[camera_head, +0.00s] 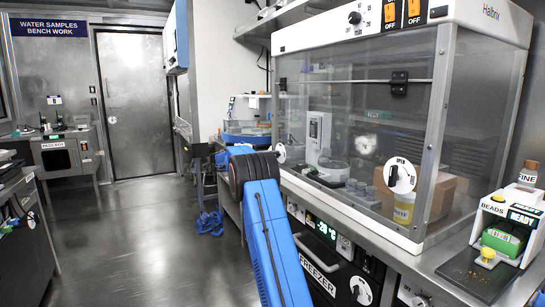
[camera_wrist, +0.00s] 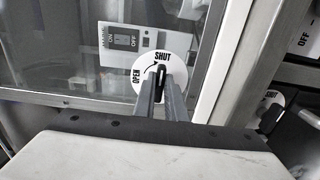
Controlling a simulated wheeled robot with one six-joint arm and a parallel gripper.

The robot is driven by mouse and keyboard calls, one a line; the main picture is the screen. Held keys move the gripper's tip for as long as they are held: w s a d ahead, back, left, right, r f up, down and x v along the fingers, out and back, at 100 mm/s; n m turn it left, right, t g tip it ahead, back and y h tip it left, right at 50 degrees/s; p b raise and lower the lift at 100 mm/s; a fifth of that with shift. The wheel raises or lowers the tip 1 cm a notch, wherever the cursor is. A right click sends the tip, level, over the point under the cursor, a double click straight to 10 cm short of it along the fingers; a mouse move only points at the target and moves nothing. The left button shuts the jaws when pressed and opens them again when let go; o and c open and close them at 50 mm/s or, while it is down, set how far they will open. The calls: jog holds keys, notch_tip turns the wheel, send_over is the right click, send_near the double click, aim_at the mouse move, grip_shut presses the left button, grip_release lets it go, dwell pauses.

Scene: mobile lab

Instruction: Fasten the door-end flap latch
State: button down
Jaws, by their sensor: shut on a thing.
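The latch is a white disc (camera_wrist: 181,72) marked OPEN at its left and SHUT at its top, with a curved arrow between them and a black handle (camera_wrist: 161,69). It sits at the lower edge of the clear flap. My gripper (camera_wrist: 161,78) is shut on the handle, which stands about upright in the wrist view with its tip toward SHUT. The fingers hide part of the handle. In the head view, a white disc (camera_head: 280,153) shows at the hood's door end beside my blue arm, and my fingers are hidden there.
The clear-walled hood (camera_head: 365,40) stands on the bench. A second latch disc (camera_head: 400,175) is near its other end, its handle about upright and OPEN at its top. A bead machine (camera_head: 510,225) stands at right. The floor (camera_head: 150,240) at left is open.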

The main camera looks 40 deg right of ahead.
jog(key=shift+f, duration=0.1)
dwell(0.3)
jog(key=c, duration=1.8)
grip_release()
jog(key=v, duration=1.7)
jog(key=shift+w+a, duration=0.15)
